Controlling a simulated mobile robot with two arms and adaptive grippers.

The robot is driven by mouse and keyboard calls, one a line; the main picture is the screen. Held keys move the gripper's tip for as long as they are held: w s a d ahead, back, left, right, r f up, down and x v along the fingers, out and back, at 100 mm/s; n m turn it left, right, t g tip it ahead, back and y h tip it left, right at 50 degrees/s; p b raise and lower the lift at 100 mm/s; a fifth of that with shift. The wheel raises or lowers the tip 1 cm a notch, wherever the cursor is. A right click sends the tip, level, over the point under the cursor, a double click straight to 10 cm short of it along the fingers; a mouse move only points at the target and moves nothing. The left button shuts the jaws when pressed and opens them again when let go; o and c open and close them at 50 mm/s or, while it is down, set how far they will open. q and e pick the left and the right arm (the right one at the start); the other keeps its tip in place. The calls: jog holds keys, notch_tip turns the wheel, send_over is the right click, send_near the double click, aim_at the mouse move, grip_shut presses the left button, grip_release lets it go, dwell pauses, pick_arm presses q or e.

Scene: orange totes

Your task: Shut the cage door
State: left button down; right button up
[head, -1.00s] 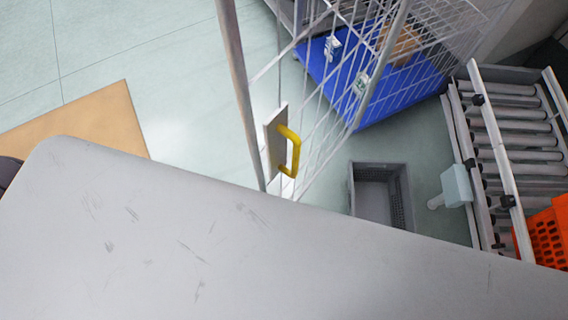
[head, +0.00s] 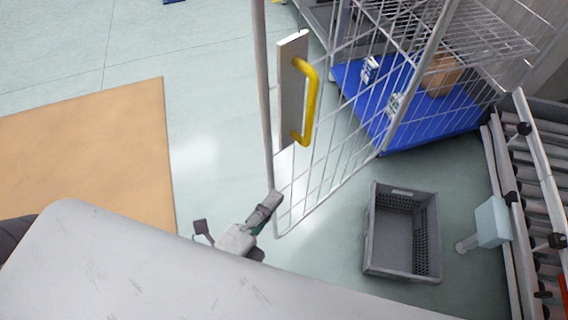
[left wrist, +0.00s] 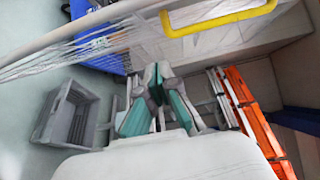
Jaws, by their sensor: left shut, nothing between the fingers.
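The cage door (head: 335,165) is a wire-mesh panel that stands swung out from the cage (head: 480,50), toward me. A yellow handle (head: 311,103) sits on a grey plate near the door's free edge. My left gripper (head: 272,198) is shut and empty, low beside the bottom of the door's edge post; I cannot tell whether it touches. In the left wrist view the gripper's closed fingers (left wrist: 153,75) point toward the door, with the yellow handle (left wrist: 215,25) above them and the door's mesh (left wrist: 90,48) at upper left. My right gripper is not in view.
The cage has a blue floor (head: 440,122) with a cardboard box (head: 442,72) on it. A grey crate (head: 405,275) lies on the floor right of the door. A roller conveyor (head: 528,190) stands at the right. Open floor and a tan mat (head: 90,150) are at left.

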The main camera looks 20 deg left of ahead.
aim_at(286, 152)
pick_arm(q)
jog(key=shift+w+a+p, duration=0.15)
jog(key=shift+w+p, duration=1.25)
jog(key=shift+w, duration=1.55)
jog(key=shift+w+a+p, duration=0.1)
jog(key=shift+w+p, duration=1.3)
jog(key=shift+w, duration=1.5)
